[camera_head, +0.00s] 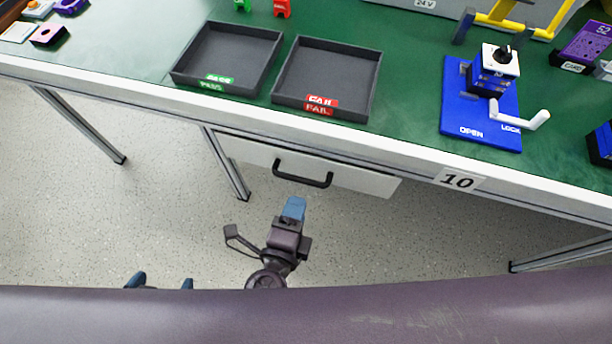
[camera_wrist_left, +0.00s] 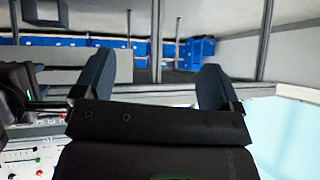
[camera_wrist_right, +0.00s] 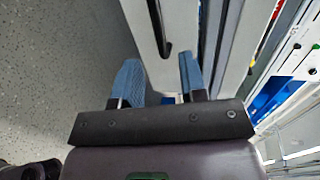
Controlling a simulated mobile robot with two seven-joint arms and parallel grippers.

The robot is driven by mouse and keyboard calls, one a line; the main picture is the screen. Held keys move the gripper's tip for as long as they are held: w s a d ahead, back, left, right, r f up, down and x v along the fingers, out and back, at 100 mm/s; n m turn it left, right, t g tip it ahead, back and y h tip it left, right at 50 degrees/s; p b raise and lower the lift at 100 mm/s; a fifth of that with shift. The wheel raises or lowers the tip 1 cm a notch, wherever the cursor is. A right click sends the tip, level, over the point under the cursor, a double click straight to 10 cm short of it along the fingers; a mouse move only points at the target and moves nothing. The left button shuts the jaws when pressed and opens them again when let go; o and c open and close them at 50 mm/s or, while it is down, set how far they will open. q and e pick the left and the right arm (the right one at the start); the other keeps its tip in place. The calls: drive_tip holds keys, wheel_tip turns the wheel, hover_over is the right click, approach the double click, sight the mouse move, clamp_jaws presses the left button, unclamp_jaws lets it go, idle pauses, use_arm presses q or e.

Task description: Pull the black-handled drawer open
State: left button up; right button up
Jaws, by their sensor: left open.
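The drawer (camera_head: 352,178) is a white front under the table's front edge, and it looks closed. Its black bar handle (camera_head: 304,180) is in the middle of the front. My right gripper (camera_head: 293,208) is just in front of and below the handle in the head view. In the right wrist view my right gripper (camera_wrist_right: 160,80) is open, fingers apart and empty, with the handle (camera_wrist_right: 160,30) ahead of the gap between them, not clearly touching. My left gripper (camera_head: 161,283) is low at the bottom left, away from the drawer; in the left wrist view (camera_wrist_left: 155,80) it is open and empty.
The green table (camera_head: 150,50) carries two dark trays (camera_head: 230,58) (camera_head: 330,78) marked PASS and FAIL. A blue rotary switch fixture (camera_head: 480,100) stands at the right. Table legs (camera_head: 80,125) (camera_head: 228,165) stand to the left of the drawer. The floor before the drawer is clear.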

sight(307, 180)
drive_tip(key=x, duration=0.8)
drive_tip(key=shift+w+f+b, duration=0.1)
drive_tip(key=shift+w+b, duration=0.1)
drive_tip(key=shift+b, duration=0.2)
drive_tip(key=shift+d, duration=0.1)
clamp_jaws()
